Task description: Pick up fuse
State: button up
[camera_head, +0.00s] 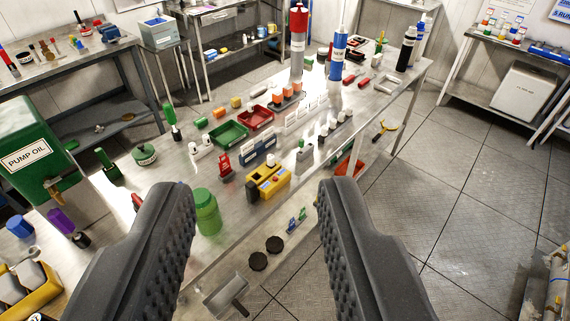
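My gripper (257,190) is open and empty, its two dark ridged fingers wide apart in the foreground. Between and beyond them lies a long metal workbench (165,262) crowded with small parts. I cannot tell for sure which part is the fuse. Small candidates are a row of grey-white cylinders (335,126) on the bench and a pair of white-capped pieces (203,146) farther left. A yellow block (268,181) and a green jar (207,212) show between the fingers, apart from them.
A green pump oil can (30,150) stands at the left. Green (229,133) and red (256,117) trays lie mid-bench. Tall red-topped (298,45) and blue (338,55) cartridges stand at the back.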

aim_at(270, 158)
jog(key=z, duration=0.05)
jog(key=i, duration=1)
jog(key=u, duration=0.05)
